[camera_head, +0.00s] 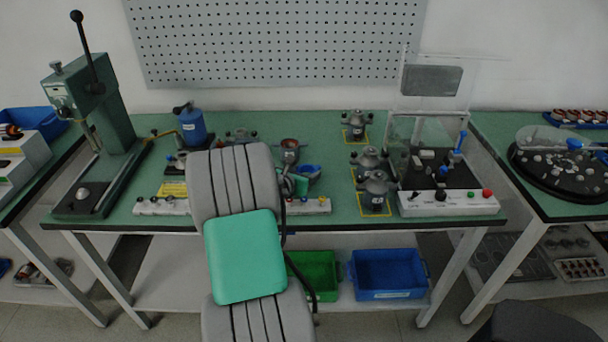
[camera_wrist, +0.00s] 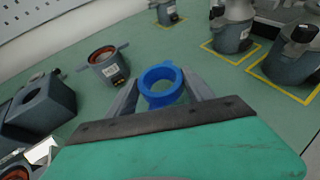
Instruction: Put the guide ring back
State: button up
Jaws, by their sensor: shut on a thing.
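The blue guide ring (camera_wrist: 146,92) is between the two fingers of my gripper (camera_wrist: 162,92) in the wrist view, with its round opening facing the camera. My gripper is shut on it. In the head view the blue ring (camera_head: 312,170) shows just right of my gripper (camera_head: 300,180), partly hidden by my arm. A grey stator housing (camera_wrist: 108,66) with an orange-brown inside stands left of the ring in the wrist view. The same housing (camera_head: 290,145) shows behind my gripper in the head view.
Several grey units stand on yellow-marked spots to the right, such as the front one (camera_head: 376,190). A clear-shielded test box (camera_head: 440,203) is further right. A dark block (camera_wrist: 38,105) is at left in the wrist view. Green and blue bins (camera_head: 388,294) sit below.

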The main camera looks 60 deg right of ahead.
jog(key=shift+f, duration=0.15)
jog(key=shift+f, duration=0.55)
jog(key=shift+f, duration=0.1)
jog(key=o, duration=1.3)
jog(key=shift+a+f, duration=0.1)
jog(key=shift+o, duration=0.2)
